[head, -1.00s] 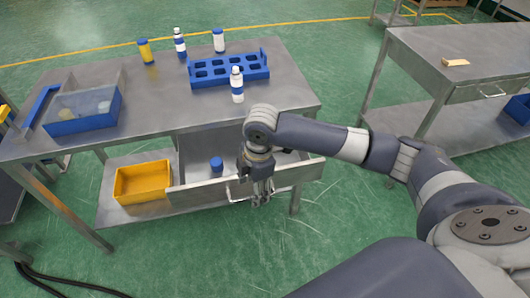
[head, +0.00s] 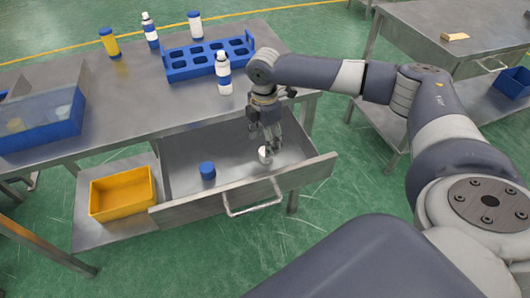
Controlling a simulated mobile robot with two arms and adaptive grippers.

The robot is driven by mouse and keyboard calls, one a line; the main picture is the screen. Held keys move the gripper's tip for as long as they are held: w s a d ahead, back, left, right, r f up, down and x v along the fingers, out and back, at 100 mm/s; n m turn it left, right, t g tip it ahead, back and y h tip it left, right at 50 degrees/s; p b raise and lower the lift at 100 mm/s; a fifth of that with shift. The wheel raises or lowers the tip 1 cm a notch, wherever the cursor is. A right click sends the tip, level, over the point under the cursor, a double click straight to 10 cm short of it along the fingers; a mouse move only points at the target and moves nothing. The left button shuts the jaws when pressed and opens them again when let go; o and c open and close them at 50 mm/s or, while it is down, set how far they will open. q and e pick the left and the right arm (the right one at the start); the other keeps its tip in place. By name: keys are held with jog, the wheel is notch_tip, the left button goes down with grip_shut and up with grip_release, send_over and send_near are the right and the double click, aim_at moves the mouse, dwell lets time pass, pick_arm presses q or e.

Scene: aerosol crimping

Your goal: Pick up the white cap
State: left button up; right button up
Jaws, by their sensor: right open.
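The white cap (head: 264,155) lies in the open drawer (head: 230,174), toward its right end. My right gripper (head: 272,148) points down into the drawer, with its fingers right at the cap and partly in front of it. The gripper is open. Whether the fingers touch the cap cannot be made out. A blue cap (head: 207,171) stands in the same drawer to the left. My left gripper is not in view.
A blue bin (head: 45,128) is at left. A yellow bin (head: 121,194) sits on the lower shelf. The drawer front (head: 245,192) stands close before the gripper.

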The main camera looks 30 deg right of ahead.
jog(key=shift+f, duration=0.5)
jog(key=shift+w+f, duration=0.1)
jog(key=shift+f, duration=0.15)
notch_tip(320, 180, down, 4)
jog(key=shift+d+f, duration=0.1)
jog(key=shift+f, duration=0.4)
jog(key=shift+c, duration=0.5)
jog(key=c, duration=0.6)
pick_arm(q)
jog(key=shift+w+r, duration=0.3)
pick_arm(e)
jog(key=shift+c, duration=0.2)
